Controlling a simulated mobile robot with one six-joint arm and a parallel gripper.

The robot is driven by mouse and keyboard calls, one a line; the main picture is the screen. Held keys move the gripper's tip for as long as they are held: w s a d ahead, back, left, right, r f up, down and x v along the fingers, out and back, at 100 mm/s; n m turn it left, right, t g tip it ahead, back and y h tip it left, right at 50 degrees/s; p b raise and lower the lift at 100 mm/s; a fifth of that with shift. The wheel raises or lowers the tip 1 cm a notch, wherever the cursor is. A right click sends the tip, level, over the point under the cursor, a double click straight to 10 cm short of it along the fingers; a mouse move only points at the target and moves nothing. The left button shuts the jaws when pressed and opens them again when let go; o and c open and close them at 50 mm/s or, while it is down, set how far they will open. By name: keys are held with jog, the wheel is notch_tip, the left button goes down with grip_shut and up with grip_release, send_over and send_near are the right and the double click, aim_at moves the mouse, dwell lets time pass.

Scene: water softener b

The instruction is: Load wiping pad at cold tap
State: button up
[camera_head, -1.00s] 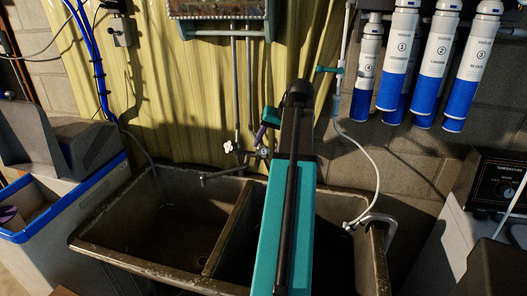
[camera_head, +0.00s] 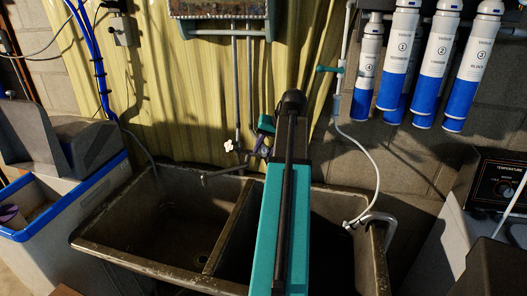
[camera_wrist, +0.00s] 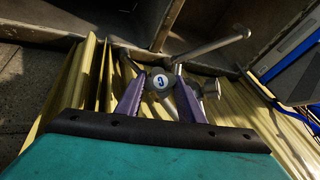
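The cold tap (camera_wrist: 159,82), a round knob with a blue letter C on a white face, shows in the wrist view. My gripper (camera_wrist: 158,78) has two purple fingers standing apart, one on each side of this knob. The fingers are open, and I cannot tell whether either one touches it. In the head view my gripper (camera_head: 261,140) is at the tap fitting above the sink's back edge, partly hidden by my arm. The metal spout (camera_wrist: 212,45) reaches out over the basin. I cannot make out a wiping pad in either view.
The double stone sink (camera_head: 132,265) lies below the tap, its right basin partly hidden by my arm. A white cross handle (camera_head: 229,146) sits left of the gripper. A white hose (camera_head: 376,172) and several blue-and-white filter cartridges (camera_head: 400,60) are on the right.

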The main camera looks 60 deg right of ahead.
jog(key=shift+s+d, duration=0.1)
jog(key=shift+s, duration=0.05)
jog(key=shift+c, duration=1.4)
jog(key=shift+n+g+h+p, duration=0.4)
jog(key=shift+n+g+p, duration=0.2)
jog(key=shift+n, duration=0.1)
jog(key=shift+n+g, duration=0.4)
jog(key=o, duration=1.1)
jog(key=shift+h, duration=0.3)
jog(key=shift+c, duration=0.2)
